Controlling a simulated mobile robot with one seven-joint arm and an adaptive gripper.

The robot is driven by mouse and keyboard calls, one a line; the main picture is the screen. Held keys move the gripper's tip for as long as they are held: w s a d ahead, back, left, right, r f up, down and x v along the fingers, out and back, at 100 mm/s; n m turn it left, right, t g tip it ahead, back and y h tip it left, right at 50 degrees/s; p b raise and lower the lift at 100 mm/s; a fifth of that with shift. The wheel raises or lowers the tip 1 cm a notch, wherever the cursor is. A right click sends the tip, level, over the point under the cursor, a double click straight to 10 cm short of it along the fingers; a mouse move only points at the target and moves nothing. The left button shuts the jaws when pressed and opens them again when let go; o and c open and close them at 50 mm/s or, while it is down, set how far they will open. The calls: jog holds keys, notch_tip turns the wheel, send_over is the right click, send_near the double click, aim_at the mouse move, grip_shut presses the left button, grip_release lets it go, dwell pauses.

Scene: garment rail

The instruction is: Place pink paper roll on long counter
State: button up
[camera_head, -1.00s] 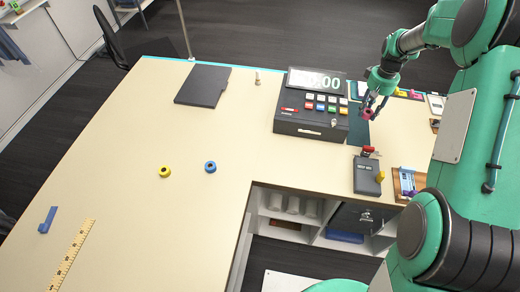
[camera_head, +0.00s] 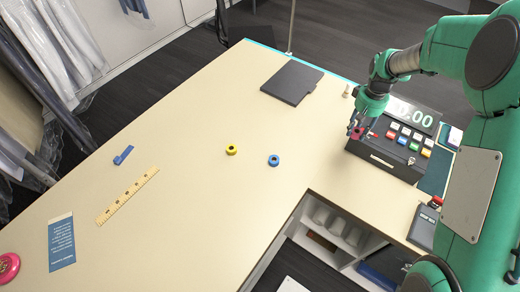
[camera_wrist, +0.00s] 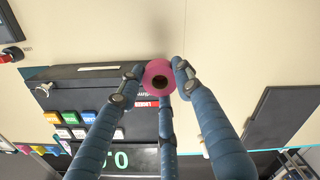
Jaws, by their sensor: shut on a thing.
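The pink paper roll (camera_wrist: 159,77) is held between the fingers of my gripper (camera_wrist: 155,80) in the wrist view, with its dark hollow core facing the camera. In the head view my gripper (camera_head: 361,127) is small and hangs at the left edge of the cash register, above the counter; the roll (camera_head: 357,133) shows as a bit of pink at its fingertips. The long counter (camera_head: 190,195) is a pale, L-shaped top with wide bare areas. I cannot tell the exact height of the roll above it.
The black cash register (camera_head: 385,160) stands right beside my gripper. A yellow roll (camera_head: 231,149) and a blue roll (camera_head: 273,160) lie mid-counter. A dark flat folder (camera_head: 292,82) lies at the back. A ruler (camera_head: 127,196), a blue card (camera_head: 61,243) and a blue clip-like piece (camera_head: 123,155) lie at left.

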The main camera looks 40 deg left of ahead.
jog(key=s+a+n, duration=0.2)
jog(key=s+a, duration=0.7)
jog(key=a, duration=0.4)
jog(key=s+a+n+p, duration=0.1)
jog(key=s+a+n, duration=0.1)
jog(key=s+a, duration=0.75)
jog(key=s+a+n, duration=0.2)
jog(key=s+a, duration=0.4)
jog(key=s, duration=0.7)
jog(key=s+a+n+p, duration=0.1)
jog(key=s+a+n, duration=0.1)
jog(key=s+a, duration=0.75)
jog(key=f, duration=0.3)
jog(key=s+f, duration=0.1)
jog(key=f, duration=0.2)
jog(key=s+d+f, duration=0.1)
jog(key=f, duration=0.2)
jog(key=shift+d+f, duration=0.1)
jog(key=shift+f, duration=0.25)
jog(key=shift+w, duration=0.1)
jog(key=w+a, duration=0.2)
jog(key=a, duration=0.3)
jog(key=w+a+f+p, duration=0.1)
jog(key=w+a, duration=0.1)
jog(key=a, duration=0.2)
jog(key=w+a, duration=0.2)
jog(key=a, duration=0.3)
jog(key=shift+w+a+f, duration=0.15)
jog(key=shift+a+f, duration=0.1)
jog(key=shift+a, duration=0.1)
